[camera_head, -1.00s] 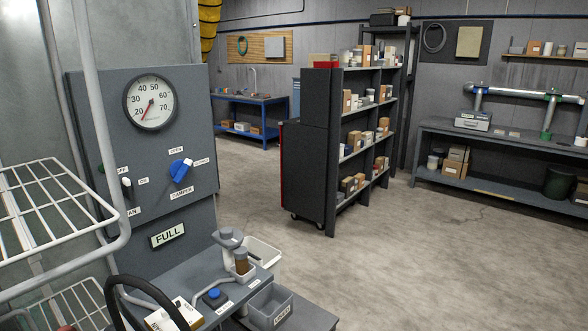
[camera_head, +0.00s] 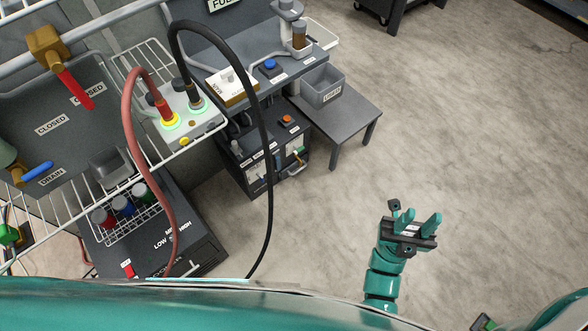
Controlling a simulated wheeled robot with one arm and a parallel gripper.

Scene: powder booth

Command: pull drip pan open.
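I see no part labelled as a drip pan, and I cannot tell which part it is. A dark boxy unit (camera_head: 262,158) stands on the floor under the panel shelf, with an orange button on top and a small handle (camera_head: 298,166) low on its front. My gripper (camera_head: 418,220) is at the lower right, over bare floor, with its two teal fingers apart and nothing between them. It is well to the right of the boxy unit and touches nothing.
A low grey table (camera_head: 343,113) with a grey bin (camera_head: 323,88) stands right of the unit. A black hose (camera_head: 265,120) and a red hose (camera_head: 140,150) loop in front. A wire rack (camera_head: 150,50) is at left. The floor (camera_head: 470,130) at right is clear.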

